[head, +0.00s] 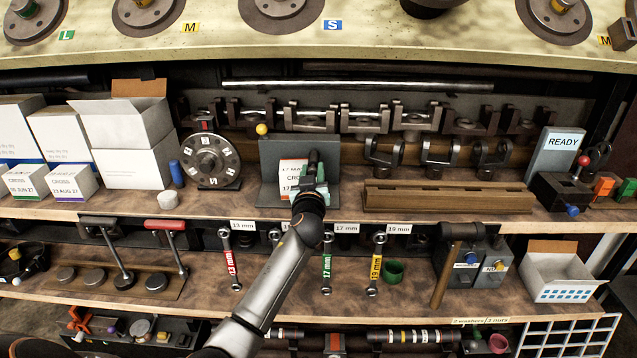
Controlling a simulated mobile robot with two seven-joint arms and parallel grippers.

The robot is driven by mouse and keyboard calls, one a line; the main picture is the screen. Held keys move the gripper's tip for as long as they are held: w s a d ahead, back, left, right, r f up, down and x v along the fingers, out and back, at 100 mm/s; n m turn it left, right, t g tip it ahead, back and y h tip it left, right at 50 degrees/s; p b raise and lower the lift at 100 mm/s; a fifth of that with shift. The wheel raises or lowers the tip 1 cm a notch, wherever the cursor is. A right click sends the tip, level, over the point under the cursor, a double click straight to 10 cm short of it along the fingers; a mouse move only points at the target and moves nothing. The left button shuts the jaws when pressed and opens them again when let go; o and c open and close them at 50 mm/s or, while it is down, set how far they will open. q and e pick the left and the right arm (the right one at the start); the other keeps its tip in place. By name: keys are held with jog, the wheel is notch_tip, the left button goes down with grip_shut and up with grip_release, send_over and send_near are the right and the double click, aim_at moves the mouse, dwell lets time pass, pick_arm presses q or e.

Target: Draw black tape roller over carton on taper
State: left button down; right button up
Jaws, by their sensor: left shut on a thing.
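The taper (271,157) is a grey stand with a tall back plate and a yellow ball at its upper left, on the middle shelf. A small white carton (290,172) with red print and a "CROSS" label sits on it, against the back plate. My left gripper (314,172) reaches up from below and covers the carton's right side. It is shut on a dark upright piece, apparently the black tape roller (314,158); the fingers hide most of it. Whether the roller touches the carton cannot be told. My right gripper is out of view.
A round dial (211,161) stands left of the taper, and a brown slotted block (446,196) stands to its right. White boxes (132,140) fill the shelf's left end. Metal yokes (365,120) line the back. Labelled wrenches (326,262) lie on the shelf below.

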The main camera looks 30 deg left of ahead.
pick_arm(q)
jog(key=s+a+p, duration=0.2)
jog(key=s+a, duration=0.3)
jog(key=a, duration=0.4)
jog(key=shift+s, duration=0.35)
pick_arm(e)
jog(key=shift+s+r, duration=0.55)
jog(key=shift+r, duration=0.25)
pick_arm(q)
jog(key=shift+a, duration=0.1)
jog(key=c, duration=0.6)
grip_release()
jog(key=shift+o, duration=0.2)
jog(key=shift+s, duration=0.1)
jog(key=v, duration=1.2)
jog(key=shift+s+b, duration=0.2)
jog(key=shift+b, duration=0.2)
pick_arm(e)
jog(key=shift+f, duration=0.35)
